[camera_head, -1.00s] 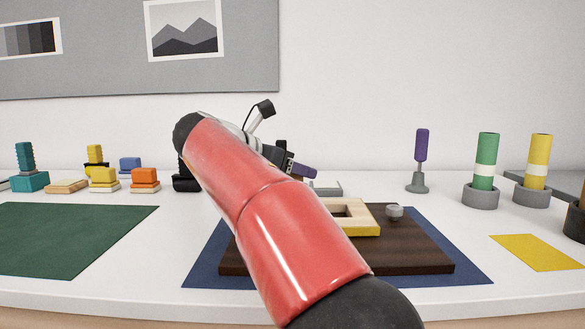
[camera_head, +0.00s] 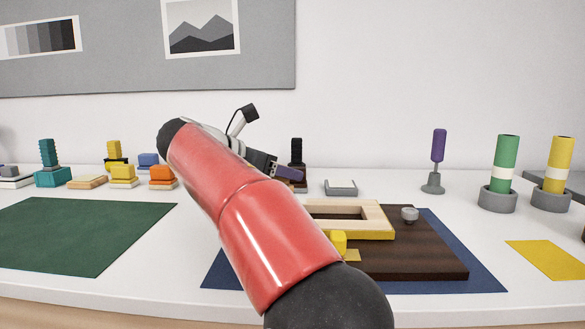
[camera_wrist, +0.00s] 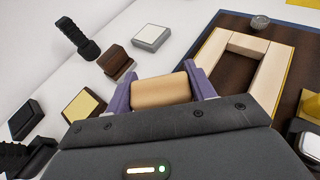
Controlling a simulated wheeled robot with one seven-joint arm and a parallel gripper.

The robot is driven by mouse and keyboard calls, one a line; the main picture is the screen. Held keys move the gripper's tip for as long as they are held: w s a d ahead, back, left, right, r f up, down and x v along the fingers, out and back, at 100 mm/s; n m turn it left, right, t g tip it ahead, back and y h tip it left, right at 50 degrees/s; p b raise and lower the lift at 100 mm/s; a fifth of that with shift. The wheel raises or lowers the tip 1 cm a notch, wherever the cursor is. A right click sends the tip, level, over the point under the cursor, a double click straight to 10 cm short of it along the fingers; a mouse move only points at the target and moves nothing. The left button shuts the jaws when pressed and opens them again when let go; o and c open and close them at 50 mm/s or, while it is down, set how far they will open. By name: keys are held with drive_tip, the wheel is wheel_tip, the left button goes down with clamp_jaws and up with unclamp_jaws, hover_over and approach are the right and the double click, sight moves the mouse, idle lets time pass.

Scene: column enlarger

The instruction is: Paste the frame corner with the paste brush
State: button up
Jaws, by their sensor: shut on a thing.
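In the head view my gripper (camera_head: 292,174) is partly hidden by my red arm, beyond the far left side of the wooden frame. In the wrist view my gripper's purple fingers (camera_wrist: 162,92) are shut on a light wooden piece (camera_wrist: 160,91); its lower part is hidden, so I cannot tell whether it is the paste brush. The pale wooden frame (camera_head: 376,219) lies on a dark brown board (camera_head: 430,262); it also shows in the wrist view (camera_wrist: 264,76). A yellow block (camera_head: 339,240) and a flat yellow patch (camera_head: 352,255) are at its near side, partly behind my arm.
A black-handled tool with a brown block (camera_head: 297,152) and a light grey tray (camera_head: 341,187) stand behind the frame. A grey knob (camera_head: 409,214) sits on the board. Purple (camera_head: 438,146), green (camera_head: 506,164) and yellow (camera_head: 559,164) upright tools stand right. The green mat (camera_head: 75,232) is bare.

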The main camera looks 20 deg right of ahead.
drive_tip(key=shift+w+a, duration=0.2)
drive_tip(key=shift+a, duration=0.4)
drive_tip(key=shift+s+d+b, duration=0.1)
drive_tip(key=shift+s+d, duration=0.3)
drive_tip(key=shift+d, duration=0.7)
drive_tip(key=shift+s+d+b, duration=0.1)
drive_tip(key=shift+s+d, duration=0.25)
drive_tip(key=shift+d, duration=0.8)
drive_tip(key=shift+s+d+b, duration=0.1)
drive_tip(key=shift+s+d, duration=0.3)
drive_tip(key=shift+d, duration=0.7)
drive_tip(key=shift+r, duration=0.1)
wheel_tip(320, 180, up, 7)
drive_tip(key=shift+p, duration=0.3)
